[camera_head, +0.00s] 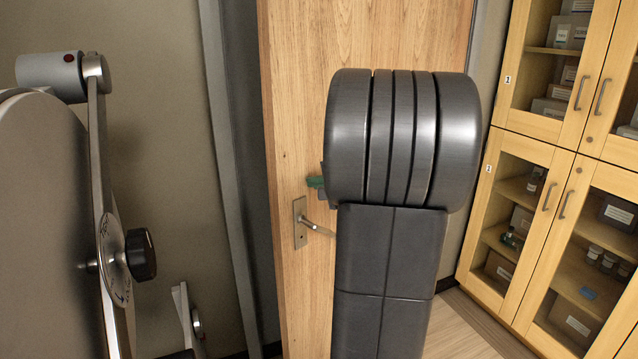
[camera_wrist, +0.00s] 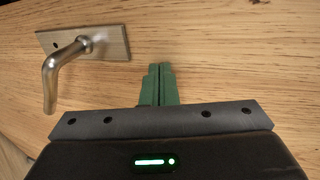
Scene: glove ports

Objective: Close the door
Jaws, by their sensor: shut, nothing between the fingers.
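The wooden door (camera_head: 290,130) stands ajar in the head view, with a dark gap between its left edge and the grey frame (camera_head: 225,150). Its metal lever handle (camera_head: 302,222) sits on a plate near that edge. In the wrist view the door face (camera_wrist: 230,60) fills most of the picture, and the handle (camera_wrist: 62,65) is at upper left. My gripper (camera_wrist: 160,68) has green fingers, shut together and empty, pointing at the door beside the handle plate. I cannot tell whether the tips touch the wood. In the head view my arm hides most of the gripper (camera_head: 315,182).
Wooden cabinets with glass doors (camera_head: 545,200) stand at the right, holding boxes and jars. A grey device with a black knob (camera_head: 140,254) is close at the left. Some floor (camera_head: 460,325) shows between the door and the cabinets.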

